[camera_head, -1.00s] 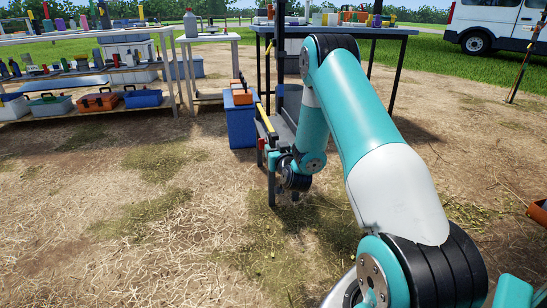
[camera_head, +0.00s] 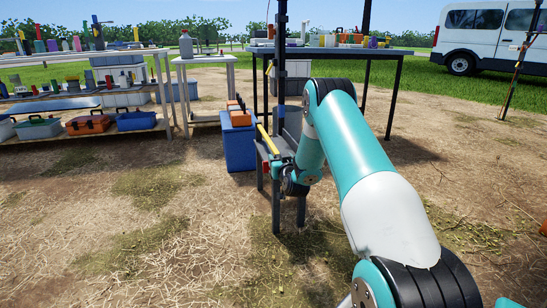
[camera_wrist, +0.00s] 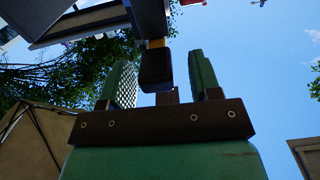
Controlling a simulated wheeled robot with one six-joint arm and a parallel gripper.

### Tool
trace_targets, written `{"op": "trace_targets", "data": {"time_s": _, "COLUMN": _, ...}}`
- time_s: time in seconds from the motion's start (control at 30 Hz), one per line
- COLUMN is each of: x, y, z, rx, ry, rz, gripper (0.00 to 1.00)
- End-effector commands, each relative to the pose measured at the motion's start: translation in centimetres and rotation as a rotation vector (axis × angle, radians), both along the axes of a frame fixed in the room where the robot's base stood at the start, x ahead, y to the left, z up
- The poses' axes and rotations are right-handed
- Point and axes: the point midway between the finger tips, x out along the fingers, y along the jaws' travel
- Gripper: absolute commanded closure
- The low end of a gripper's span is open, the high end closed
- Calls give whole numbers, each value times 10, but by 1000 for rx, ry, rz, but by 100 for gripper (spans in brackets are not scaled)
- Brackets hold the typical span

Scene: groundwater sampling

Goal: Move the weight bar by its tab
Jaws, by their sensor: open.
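A slim yellow bar (camera_head: 267,139), which looks like the weight bar, lies at the top of a small dark stand (camera_head: 276,205) in the head view. My gripper's wrist end is beside the stand, close to the bar's near end; the fingers are too small and hidden to make out there. In the wrist view my gripper (camera_wrist: 161,66) is open, its two green fingers apart. A dark block (camera_wrist: 156,70) with a yellow band above it shows between the fingers in that picture, with gaps on both sides. I cannot tell whether this block is the tab.
A blue bin (camera_head: 238,148) with orange items on top stands left of the stand. A dark-legged table (camera_head: 345,53) is behind, with a dark upright pole (camera_head: 281,55) in front. Loaded shelves (camera_head: 85,100) are at left. A white van (camera_head: 490,35) is far right. The foreground ground is clear.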

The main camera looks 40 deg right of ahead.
Motion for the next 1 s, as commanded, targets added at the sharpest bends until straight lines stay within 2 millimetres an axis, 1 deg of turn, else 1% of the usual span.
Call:
{"op": "trace_targets", "data": {"time_s": 0.1, "x": 2, "y": -11, "z": 0, "rx": -1, "ry": -1, "rz": -6, "gripper": 43}}
{"op": "trace_targets", "data": {"time_s": 0.2, "x": 3, "y": -17, "z": 0, "rx": 1, "ry": 1, "rz": -9, "gripper": 43}}
{"op": "trace_targets", "data": {"time_s": 0.5, "x": 1, "y": -22, "z": 0, "rx": 1, "ry": 0, "rz": -15, "gripper": 43}}
{"op": "trace_targets", "data": {"time_s": 0.53, "x": 1, "y": -22, "z": 0, "rx": 1, "ry": 0, "rz": -15, "gripper": 47}}
{"op": "trace_targets", "data": {"time_s": 0.57, "x": 0, "y": -22, "z": 0, "rx": 1, "ry": 0, "rz": -15, "gripper": 54}}
{"op": "trace_targets", "data": {"time_s": 0.6, "x": 1, "y": -22, "z": 0, "rx": 1, "ry": 0, "rz": -15, "gripper": 63}}
{"op": "trace_targets", "data": {"time_s": 0.77, "x": 1, "y": -22, "z": 0, "rx": 1, "ry": 1, "rz": -15, "gripper": 100}}
{"op": "trace_targets", "data": {"time_s": 1.0, "x": 2, "y": -20, "z": 5, "rx": 3, "ry": 7, "rz": -13, "gripper": 100}}
